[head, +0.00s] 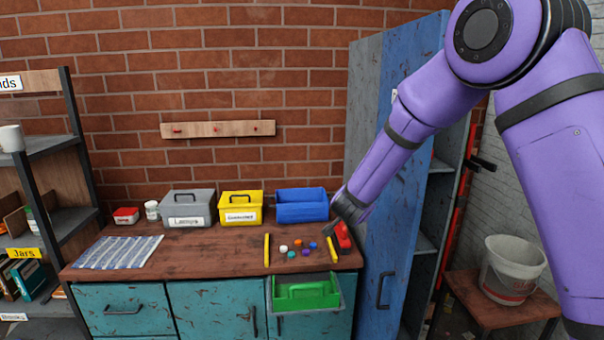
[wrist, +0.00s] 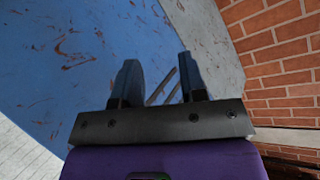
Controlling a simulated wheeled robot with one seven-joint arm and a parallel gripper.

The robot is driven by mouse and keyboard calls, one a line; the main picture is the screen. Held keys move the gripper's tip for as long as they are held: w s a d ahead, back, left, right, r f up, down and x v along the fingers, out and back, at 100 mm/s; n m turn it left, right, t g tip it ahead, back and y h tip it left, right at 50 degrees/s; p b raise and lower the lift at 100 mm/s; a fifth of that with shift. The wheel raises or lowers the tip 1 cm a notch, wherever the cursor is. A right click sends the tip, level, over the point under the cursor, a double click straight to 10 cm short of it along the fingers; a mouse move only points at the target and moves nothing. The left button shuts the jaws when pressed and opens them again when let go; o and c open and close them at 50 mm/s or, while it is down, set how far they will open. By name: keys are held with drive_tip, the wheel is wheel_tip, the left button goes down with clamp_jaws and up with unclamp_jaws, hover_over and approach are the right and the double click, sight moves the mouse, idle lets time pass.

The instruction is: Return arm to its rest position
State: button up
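My purple arm reaches in from the upper right in the head view. My gripper (head: 348,212) is at its lower end, dark and small, over the right end of the workbench (head: 205,248) and beside the blue cabinet door (head: 395,200). In the wrist view the two dark fingers of my gripper (wrist: 160,82) stand apart with a clear gap. I see nothing held between them. The worn blue surface (wrist: 60,60) fills much of the wrist view, and thin grey bars show beyond the fingers. A red object (head: 342,236) is just below the gripper; whether they touch is unclear.
Grey (head: 188,208), yellow (head: 240,207) and blue (head: 302,205) boxes stand along the bench's back. Small coloured pieces lie between two yellow strips. A green bin (head: 305,292) sits in an open drawer. A bucket (head: 512,268) is at right, a shelf (head: 45,150) at left.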

drive_tip(key=s+d+r+n+g+y, duration=0.1)
drive_tip(key=s+d+r+n+y, duration=0.2)
drive_tip(key=s+r, duration=0.6)
drive_tip(key=s+d+r+n+g+y, duration=0.1)
drive_tip(key=s+d+r+n+y, duration=0.15)
drive_tip(key=s+r, duration=0.65)
drive_tip(key=s+d+n+g, duration=0.1)
drive_tip(key=s+d, duration=0.2)
drive_tip(key=s, duration=0.6)
drive_tip(key=s+d+n+g+h, duration=0.1)
drive_tip(key=s+d+g, duration=0.1)
drive_tip(key=s, duration=0.7)
drive_tip(key=s+d+n+g+h, duration=0.1)
drive_tip(key=s+d, duration=0.3)
drive_tip(key=s, duration=0.6)
drive_tip(key=shift+d+f+g, duration=0.25)
drive_tip(key=shift+f+g, duration=0.1)
drive_tip(key=shift+g, duration=0.35)
drive_tip(key=shift+w, duration=0.1)
